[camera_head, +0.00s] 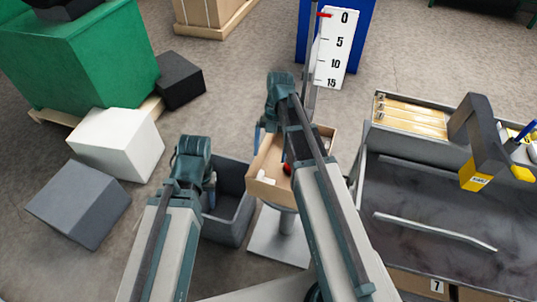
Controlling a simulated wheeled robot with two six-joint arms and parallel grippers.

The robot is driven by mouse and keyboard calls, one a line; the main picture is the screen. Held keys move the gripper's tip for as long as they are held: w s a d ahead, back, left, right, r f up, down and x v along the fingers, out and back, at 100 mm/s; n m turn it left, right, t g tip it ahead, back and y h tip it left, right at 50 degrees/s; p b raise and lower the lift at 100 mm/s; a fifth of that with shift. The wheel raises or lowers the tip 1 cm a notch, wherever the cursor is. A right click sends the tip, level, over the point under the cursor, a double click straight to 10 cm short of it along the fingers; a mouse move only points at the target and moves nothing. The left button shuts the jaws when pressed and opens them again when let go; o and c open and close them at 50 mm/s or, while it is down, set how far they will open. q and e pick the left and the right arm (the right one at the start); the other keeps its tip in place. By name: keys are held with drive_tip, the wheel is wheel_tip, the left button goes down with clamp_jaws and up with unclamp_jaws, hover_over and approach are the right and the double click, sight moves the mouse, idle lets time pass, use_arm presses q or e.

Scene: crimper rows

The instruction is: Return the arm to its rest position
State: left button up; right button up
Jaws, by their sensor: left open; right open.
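My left arm comes up from the bottom left, and its gripper (210,192) hangs over the grey open bin, mostly hidden behind the wrist. My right arm comes up from the bottom middle and reaches further forward. Its gripper (259,136) points down by the left edge of the wooden tray (263,187), partly hidden by its wrist. Both grippers are open, and I see nothing held in either. Whether the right gripper touches the tray cannot be told.
The wooden tray, with small red and white items, stands on a grey pedestal (282,248). The grey bin (232,172) is left of it. A dark-topped bench (430,215) with a bent pale rod (435,231) fills the right. White (115,140) and grey (75,200) boxes stand left.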

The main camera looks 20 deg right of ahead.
drive_tip(key=shift+w+d+r, duration=0.15)
drive_tip(key=shift+r, duration=0.3)
idle(0.3)
drive_tip(key=s+a+r+m+t+h+p, duration=0.1)
drive_tip(key=s+a+r+m+h+p, duration=0.1)
drive_tip(key=m, duration=1)
drive_tip(key=s+a+r+m+t+h+p, duration=0.1)
drive_tip(key=s+a+r+m+p, duration=0.4)
drive_tip(key=m, duration=0.8)
drive_tip(key=s+a+t+p, duration=0.1)
drive_tip(key=s+a+p, duration=0.1)
drive_tip(key=s+a, duration=0.2)
drive_tip(key=shift+s+a+t+h, duration=0.2)
drive_tip(key=shift+t+h, duration=0.1)
drive_tip(key=shift+h, duration=0.1)
drive_tip(key=shift+r, duration=0.1)
